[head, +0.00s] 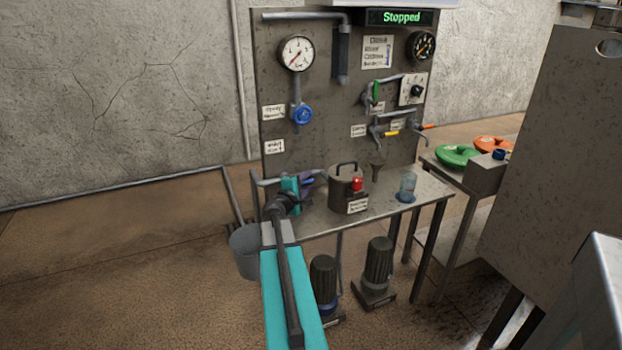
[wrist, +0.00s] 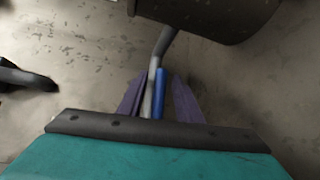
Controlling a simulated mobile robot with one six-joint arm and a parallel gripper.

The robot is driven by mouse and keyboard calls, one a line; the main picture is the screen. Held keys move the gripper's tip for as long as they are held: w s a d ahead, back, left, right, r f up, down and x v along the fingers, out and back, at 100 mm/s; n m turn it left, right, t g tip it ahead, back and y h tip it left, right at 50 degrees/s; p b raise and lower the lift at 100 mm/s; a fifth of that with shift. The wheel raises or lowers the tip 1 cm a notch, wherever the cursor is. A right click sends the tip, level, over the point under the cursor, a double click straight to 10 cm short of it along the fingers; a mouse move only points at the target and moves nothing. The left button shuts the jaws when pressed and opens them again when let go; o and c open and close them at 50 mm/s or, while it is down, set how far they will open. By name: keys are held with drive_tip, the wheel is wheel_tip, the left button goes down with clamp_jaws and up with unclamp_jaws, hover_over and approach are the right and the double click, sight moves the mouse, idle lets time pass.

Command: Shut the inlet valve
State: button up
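A small label (head: 274,146) on the panel's lower left is too small to read surely; below it a grey pipe (head: 268,180) runs to the bench. My gripper (head: 307,180) is at this pipe, its teal body and purple fingers covering the valve area. In the wrist view a blue lever handle (wrist: 160,92) lies beside and along a grey pipe (wrist: 147,97). My gripper's purple fingers (wrist: 160,80) stand one on each side of handle and pipe. They look open, with small gaps. Whether this handle is the inlet valve's cannot be read.
A pot (head: 344,186) with a red knob stands just right of my gripper on the bench (head: 385,212). A blue round valve (head: 303,114) sits above, under a white gauge (head: 296,53). A display (head: 401,17) reads "Stopped". A bucket (head: 246,255) is at lower left.

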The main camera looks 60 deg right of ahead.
drive_tip(key=shift+w+d+f, duration=0.1)
drive_tip(key=shift+d, duration=0.7)
drive_tip(key=shift+w+d+f, duration=0.1)
drive_tip(key=shift+d, duration=0.7)
clamp_jaws()
